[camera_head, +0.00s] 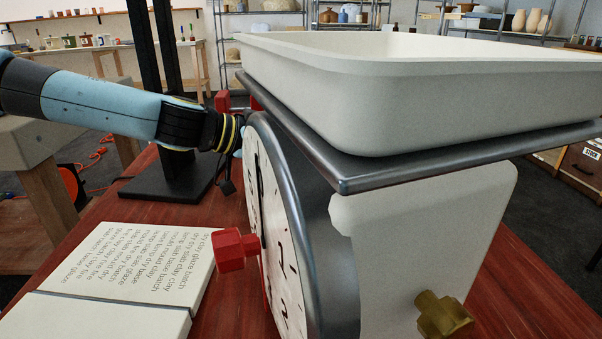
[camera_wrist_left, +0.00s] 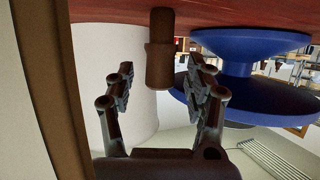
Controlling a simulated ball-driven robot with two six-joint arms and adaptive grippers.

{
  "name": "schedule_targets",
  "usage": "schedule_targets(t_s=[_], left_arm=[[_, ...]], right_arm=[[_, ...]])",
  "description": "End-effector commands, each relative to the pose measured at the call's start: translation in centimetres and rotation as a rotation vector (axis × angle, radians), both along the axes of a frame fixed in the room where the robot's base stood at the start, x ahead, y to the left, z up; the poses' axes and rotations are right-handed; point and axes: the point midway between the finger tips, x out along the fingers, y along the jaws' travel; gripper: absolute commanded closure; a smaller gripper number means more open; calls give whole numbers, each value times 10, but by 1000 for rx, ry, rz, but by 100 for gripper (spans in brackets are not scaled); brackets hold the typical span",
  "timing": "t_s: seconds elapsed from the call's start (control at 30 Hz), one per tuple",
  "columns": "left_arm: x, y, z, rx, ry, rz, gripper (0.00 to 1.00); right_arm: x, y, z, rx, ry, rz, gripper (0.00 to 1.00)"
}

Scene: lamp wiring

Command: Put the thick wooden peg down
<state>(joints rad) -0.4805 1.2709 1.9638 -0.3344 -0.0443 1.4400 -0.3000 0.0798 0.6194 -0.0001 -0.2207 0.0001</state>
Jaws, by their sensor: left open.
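The thick wooden peg (camera_wrist_left: 159,62) is a dark brown stepped cylinder in the left wrist view. This view appears upside down, with the red tabletop (camera_wrist_left: 110,12) along its top edge. The peg's narrower end meets the red tabletop there, so it appears to stand upright. My left gripper (camera_wrist_left: 160,78) is open, one finger on each side of the peg, with a visible gap to both. In the head view my left arm reaches in from the left, and its gripper is hidden behind the scale (camera_head: 330,250). The peg is not visible there. My right gripper is in neither view.
A blue spool-shaped object (camera_wrist_left: 245,95) is close beside my right-hand finger in the wrist view. A pale rounded surface (camera_wrist_left: 100,50) is at the other side. In the head view, the scale carries a large white tray (camera_head: 400,95), and an open book (camera_head: 130,270) lies at left.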

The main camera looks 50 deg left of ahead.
Motion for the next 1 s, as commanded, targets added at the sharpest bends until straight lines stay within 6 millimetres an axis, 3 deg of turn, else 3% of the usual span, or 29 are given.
schedule_targets(t_s=[0.17, 0.5, 0.87, 1.0], left_arm=[[0, 0, 1, 0, -1, 0, 49], [0, 0, 1, 0, 0, 0, 93], [0, 0, 2, 0, 0, 0, 94], [0, 0, 18, -1, -2, 0, 94]], right_arm=[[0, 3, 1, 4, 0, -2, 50], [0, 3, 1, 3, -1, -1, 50], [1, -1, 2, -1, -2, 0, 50], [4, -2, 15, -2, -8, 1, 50]])
